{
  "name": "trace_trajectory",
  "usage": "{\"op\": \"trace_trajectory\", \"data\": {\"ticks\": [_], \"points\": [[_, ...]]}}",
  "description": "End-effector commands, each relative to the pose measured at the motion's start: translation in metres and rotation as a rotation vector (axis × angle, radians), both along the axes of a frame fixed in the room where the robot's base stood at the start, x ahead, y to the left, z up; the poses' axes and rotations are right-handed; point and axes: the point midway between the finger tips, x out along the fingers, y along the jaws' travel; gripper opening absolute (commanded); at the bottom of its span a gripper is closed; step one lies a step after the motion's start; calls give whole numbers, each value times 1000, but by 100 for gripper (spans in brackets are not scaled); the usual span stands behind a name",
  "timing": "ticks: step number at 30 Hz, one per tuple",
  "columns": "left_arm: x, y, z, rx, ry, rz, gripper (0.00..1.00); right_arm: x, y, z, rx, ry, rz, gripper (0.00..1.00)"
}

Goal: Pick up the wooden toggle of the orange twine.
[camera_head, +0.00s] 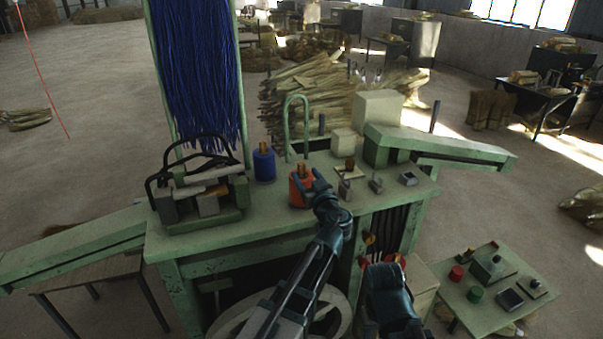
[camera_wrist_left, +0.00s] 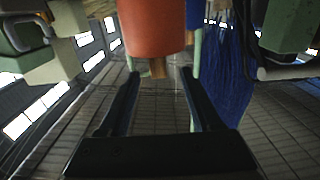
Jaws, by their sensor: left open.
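The orange twine (camera_head: 297,192) is an upright spool on the green bench top. Its wooden toggle (camera_head: 303,171) sticks up from its top.
A green hoop (camera_head: 297,125) rises behind. Small blocks (camera_head: 345,188) lie to the right. A low side table (camera_head: 490,290) is at lower right.

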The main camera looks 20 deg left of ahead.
Motion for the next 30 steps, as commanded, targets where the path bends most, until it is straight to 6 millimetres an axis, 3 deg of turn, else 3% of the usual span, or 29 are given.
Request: {"op": "trace_trajectory", "data": {"ticks": [5, 13, 21, 30], "points": [[9, 4, -1, 0, 0, 0, 65, 0, 0, -1, 0, 0, 0, 50], [42, 24, -1, 0, 0, 2, 65, 0, 0, -1, 0, 0, 0, 50], [44, 27, -1, 0, 0, 0, 65, 0, 0, -1, 0, 0, 0, 50], [44, 27, -1, 0, 0, 0, 11, 0, 0, -1, 0, 0, 0, 50]]}}
